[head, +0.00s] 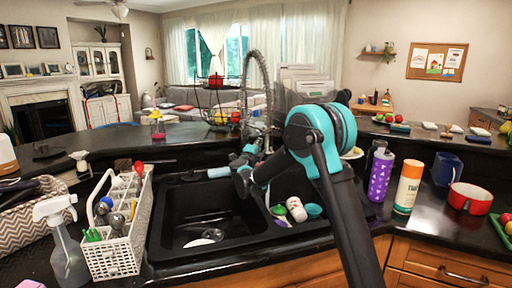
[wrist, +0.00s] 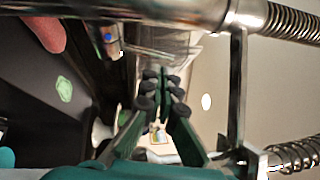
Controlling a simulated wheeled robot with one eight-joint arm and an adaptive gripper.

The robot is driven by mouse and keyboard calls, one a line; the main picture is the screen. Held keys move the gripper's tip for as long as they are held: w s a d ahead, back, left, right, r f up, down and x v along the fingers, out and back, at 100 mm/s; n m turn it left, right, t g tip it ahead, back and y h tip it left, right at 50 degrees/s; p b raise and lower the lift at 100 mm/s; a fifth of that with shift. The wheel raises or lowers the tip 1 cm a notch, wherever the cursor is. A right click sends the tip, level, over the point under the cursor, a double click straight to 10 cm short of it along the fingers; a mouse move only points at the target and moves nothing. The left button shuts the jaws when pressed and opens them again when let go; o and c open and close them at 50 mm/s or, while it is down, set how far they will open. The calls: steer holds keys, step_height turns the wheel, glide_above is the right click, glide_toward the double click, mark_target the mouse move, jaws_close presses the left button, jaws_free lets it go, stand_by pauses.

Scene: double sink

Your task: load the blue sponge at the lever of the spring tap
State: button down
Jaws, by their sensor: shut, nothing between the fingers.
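The spring tap (head: 262,68) rises in a tall coiled arch behind the double sink. Its metal tube and spring (wrist: 290,22) cross the top and right of the wrist view. My gripper (head: 250,153) is beside the tap's lower part, behind the sink divider. In the wrist view my gripper (wrist: 162,78) is shut and empty, its dark fingertips close to the metal body. A light blue block (head: 218,172), probably the blue sponge, lies at the back rim of the left basin, left of my gripper. I cannot make out the lever clearly.
The left basin (head: 192,215) holds a small white item. The right basin holds a white cup (head: 296,209) and other dishes. A white caddy (head: 118,222) and spray bottle (head: 65,240) stand left. A purple bottle (head: 380,176), an orange-white bottle (head: 408,187) and a red pot (head: 470,198) stand right.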

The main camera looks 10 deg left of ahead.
steer(key=shift+x, duration=0.85)
steer(key=shift+w+a+r, duration=0.35)
steer(key=shift+w+a, duration=0.1)
steer(key=shift+w, duration=0.2)
steer(key=shift+s, duration=0.1)
